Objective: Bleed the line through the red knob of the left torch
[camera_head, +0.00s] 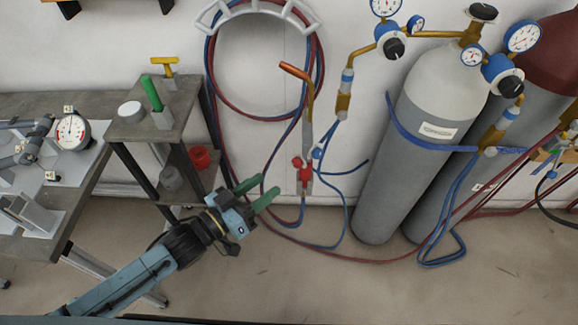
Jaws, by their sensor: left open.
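The left torch (308,125) hangs upright against the wall, its copper tip bent toward the upper left. Its red knob (297,162) sits low on the left side of its body, above a red fitting. A blue knob (316,153) is on the other side. Red and blue hoses run from its lower end. My left gripper (258,189) is open and empty, its two green fingers pointing right toward the torch. In the picture it is below and left of the red knob, apart from it. My right gripper is not in view.
Two gas cylinders, one grey (405,150), stand at the right with gauges on top. Coiled hoses hang on a wall rack (258,10). A small stand (128,130) and a workbench (25,245) are at the left. Hoses cross the floor.

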